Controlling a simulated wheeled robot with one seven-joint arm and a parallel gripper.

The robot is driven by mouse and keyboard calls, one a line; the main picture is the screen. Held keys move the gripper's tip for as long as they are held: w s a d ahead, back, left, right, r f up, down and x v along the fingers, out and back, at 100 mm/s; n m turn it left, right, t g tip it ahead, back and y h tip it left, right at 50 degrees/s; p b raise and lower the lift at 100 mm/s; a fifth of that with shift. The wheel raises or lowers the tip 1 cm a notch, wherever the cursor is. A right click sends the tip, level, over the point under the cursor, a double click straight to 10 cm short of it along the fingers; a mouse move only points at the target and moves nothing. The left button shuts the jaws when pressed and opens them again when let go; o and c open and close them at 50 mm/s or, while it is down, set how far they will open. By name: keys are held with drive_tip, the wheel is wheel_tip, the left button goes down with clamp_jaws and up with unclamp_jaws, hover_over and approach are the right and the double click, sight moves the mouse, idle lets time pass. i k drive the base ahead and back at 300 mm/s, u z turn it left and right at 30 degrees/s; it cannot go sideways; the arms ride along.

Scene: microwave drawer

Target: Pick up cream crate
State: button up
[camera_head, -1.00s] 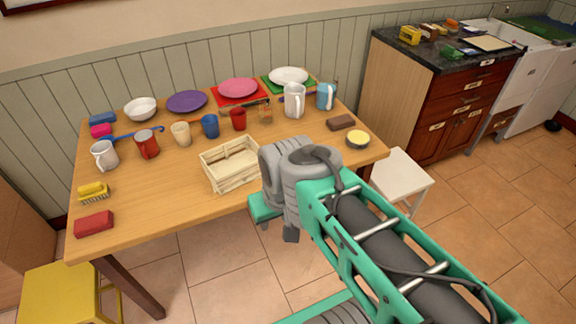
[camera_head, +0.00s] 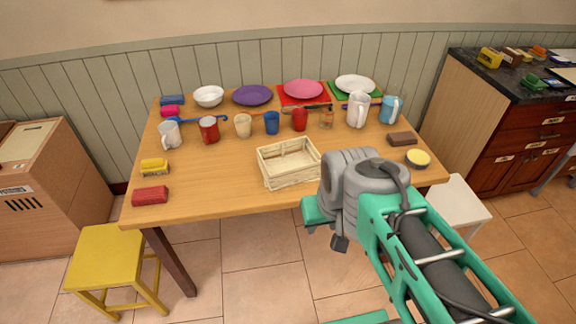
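The cream crate (camera_head: 289,180) is a small, open, slatted box. It stands upright on the wooden table (camera_head: 215,180), near the front edge and right of the middle. It looks empty. My arm, green and grey, reaches in from the lower right. Its grey joint is just right of the crate in the picture and in front of the table. The fingers of my gripper do not show, so I cannot see whether they are open or shut. I see no contact between my arm and the crate.
Several cups stand behind the crate, among them a blue cup (camera_head: 272,123). A red block (camera_head: 150,196) and yellow brush (camera_head: 154,167) lie at the left. A yellow stool (camera_head: 108,257) and white stool (camera_head: 455,205) stand by the table.

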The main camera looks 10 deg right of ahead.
sight(289, 162)
drive_tip(key=u, duration=0.55)
drive_tip(key=k, duration=0.65)
drive_tip(key=u, duration=0.75)
drive_tip(key=i, duration=1.4)
drive_tip(key=z, duration=0.75)
